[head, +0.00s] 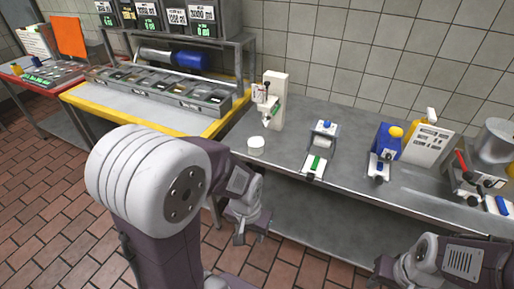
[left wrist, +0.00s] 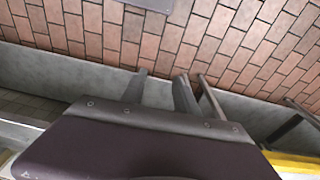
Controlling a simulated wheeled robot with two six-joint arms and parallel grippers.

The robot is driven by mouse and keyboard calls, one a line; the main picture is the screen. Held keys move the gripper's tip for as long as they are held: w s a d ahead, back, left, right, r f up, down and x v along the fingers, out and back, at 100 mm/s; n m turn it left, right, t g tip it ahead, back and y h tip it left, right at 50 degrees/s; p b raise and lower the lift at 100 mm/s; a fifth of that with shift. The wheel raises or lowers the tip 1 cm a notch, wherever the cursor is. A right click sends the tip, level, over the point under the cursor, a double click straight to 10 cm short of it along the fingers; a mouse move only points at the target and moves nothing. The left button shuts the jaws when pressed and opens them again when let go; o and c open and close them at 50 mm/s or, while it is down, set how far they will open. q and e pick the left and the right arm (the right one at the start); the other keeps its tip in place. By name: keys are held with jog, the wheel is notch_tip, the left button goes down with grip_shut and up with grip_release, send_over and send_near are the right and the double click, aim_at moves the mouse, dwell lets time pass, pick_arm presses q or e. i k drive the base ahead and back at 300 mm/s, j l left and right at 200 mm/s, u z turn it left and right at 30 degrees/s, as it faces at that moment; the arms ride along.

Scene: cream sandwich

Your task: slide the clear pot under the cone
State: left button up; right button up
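The clear pot (head: 255,146) looks like a small, pale, upright cup near the front left edge of the steel bench. Just behind it stands a white dispenser (head: 277,100) with a small nozzle part on its front. A separate cone is too small to make out there. My left gripper (head: 251,230) is in front of the bench edge, below and apart from the pot. It is empty, and the left wrist view shows its two fingers (left wrist: 161,90) spread. My right gripper (head: 383,272) is at the bottom right, partly cut off, and its fingers are unclear.
The steel bench (head: 225,148) also holds a small device with a green part (head: 316,164), a blue device (head: 382,150), a yellow-topped device and a red-handled one (head: 463,165). A yellow-edged table (head: 150,115) with a tray of compartments stands at the left. Tiled wall behind.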

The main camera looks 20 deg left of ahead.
aim_at(255, 143)
jog(key=i+j+u, duration=0.35)
jog(key=i, duration=0.25)
jog(key=i+u, duration=0.3)
jog(key=i, duration=0.3)
